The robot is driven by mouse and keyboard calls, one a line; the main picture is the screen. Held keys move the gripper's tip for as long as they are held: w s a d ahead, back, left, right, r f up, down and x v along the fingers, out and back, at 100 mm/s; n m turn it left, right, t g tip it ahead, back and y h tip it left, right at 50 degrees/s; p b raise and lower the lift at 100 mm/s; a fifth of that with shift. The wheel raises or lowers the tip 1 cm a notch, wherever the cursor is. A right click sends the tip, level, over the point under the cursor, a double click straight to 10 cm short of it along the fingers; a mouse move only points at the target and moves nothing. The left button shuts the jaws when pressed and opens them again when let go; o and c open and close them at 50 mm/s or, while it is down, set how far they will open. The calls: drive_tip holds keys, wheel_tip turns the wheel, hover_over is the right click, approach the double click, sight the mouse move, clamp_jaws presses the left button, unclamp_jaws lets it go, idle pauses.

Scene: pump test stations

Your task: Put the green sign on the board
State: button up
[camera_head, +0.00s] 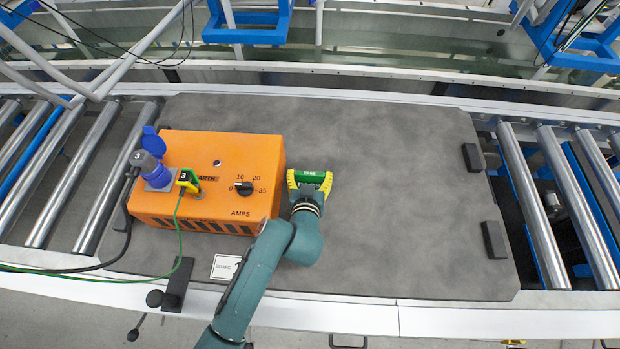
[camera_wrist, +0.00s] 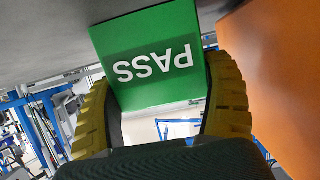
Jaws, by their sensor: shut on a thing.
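The green sign (camera_head: 310,175) is between the yellow fingers of my gripper (camera_head: 309,183), just right of the orange box. In the wrist view, the sign (camera_wrist: 155,62) shows white "PASS" lettering upside down, with a yellow ribbed finger on each side. My gripper (camera_wrist: 162,85) is shut on it. The grey board (camera_head: 400,180) lies flat across the rollers. The sign's far edge comes up against the grey surface in the wrist view; I cannot tell whether it touches the board.
The orange box (camera_head: 215,165) with an AMPS dial stands on the board, close left of my gripper; it also fills the right of the wrist view (camera_wrist: 268,75). A green cable and a black cable run left from it. The board's right half is clear except two black blocks (camera_head: 494,239) at its edge.

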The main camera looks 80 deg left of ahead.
drive_tip(key=shift+r, duration=0.1)
drive_tip(key=shift+f, duration=0.25)
drive_tip(key=o, duration=1)
drive_tip(key=shift+r, duration=0.15)
drive_tip(key=shift+d+r, duration=0.15)
drive_tip(key=shift+r, duration=0.1)
drive_tip(key=p+v, duration=0.3)
drive_tip(key=v, duration=0.8)
drive_tip(key=shift+s+d+p, duration=0.15)
drive_tip(key=shift+d+p, duration=0.15)
drive_tip(key=shift+r, duration=0.1)
